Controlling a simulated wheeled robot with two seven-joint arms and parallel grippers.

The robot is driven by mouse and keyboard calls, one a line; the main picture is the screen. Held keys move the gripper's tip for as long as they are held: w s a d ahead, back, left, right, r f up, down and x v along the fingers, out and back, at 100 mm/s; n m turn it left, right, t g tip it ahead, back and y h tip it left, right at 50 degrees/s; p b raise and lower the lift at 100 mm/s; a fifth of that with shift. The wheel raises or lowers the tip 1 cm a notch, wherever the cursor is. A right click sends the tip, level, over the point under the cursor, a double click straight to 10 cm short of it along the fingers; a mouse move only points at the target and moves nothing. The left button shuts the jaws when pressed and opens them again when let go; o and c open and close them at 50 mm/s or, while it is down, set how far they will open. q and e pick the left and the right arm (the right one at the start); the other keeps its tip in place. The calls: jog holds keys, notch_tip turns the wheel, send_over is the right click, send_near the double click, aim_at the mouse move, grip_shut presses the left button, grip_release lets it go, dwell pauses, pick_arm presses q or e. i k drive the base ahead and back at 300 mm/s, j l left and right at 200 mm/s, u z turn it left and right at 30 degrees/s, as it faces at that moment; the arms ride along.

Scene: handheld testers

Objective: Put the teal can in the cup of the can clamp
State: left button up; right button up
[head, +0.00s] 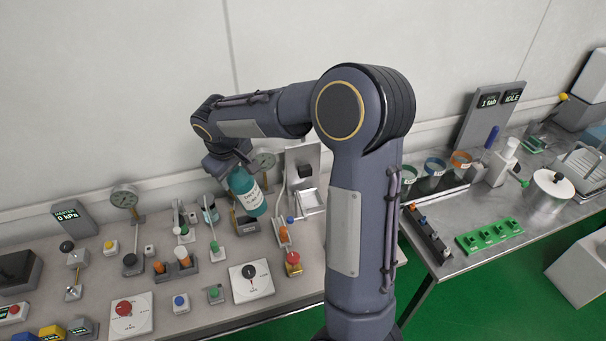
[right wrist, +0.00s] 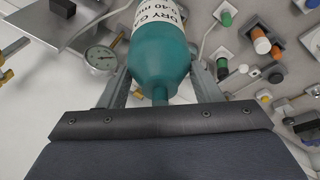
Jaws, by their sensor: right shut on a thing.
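The teal can (head: 246,193), with a white printed label, hangs tilted from my right gripper (head: 233,163) above the rear of the left bench. In the right wrist view, the can (right wrist: 161,58) sits between the two grey fingers, which are shut on its narrow neck end. A grey upright stand with a bracket (head: 305,180) is just right of the can and may be the can clamp; I cannot make out its cup. The can hides part of the bench behind it. My left gripper is out of view.
A dial gauge (head: 124,197) stands at the back left. A red-knob panel (head: 124,312) and a dark-knob panel (head: 251,281) lie near the front. Several small testers crowd the bench around the can. A second metal table (head: 456,263) stands at right.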

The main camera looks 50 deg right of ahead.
aim_at(309, 203)
jog(key=l, duration=1.55)
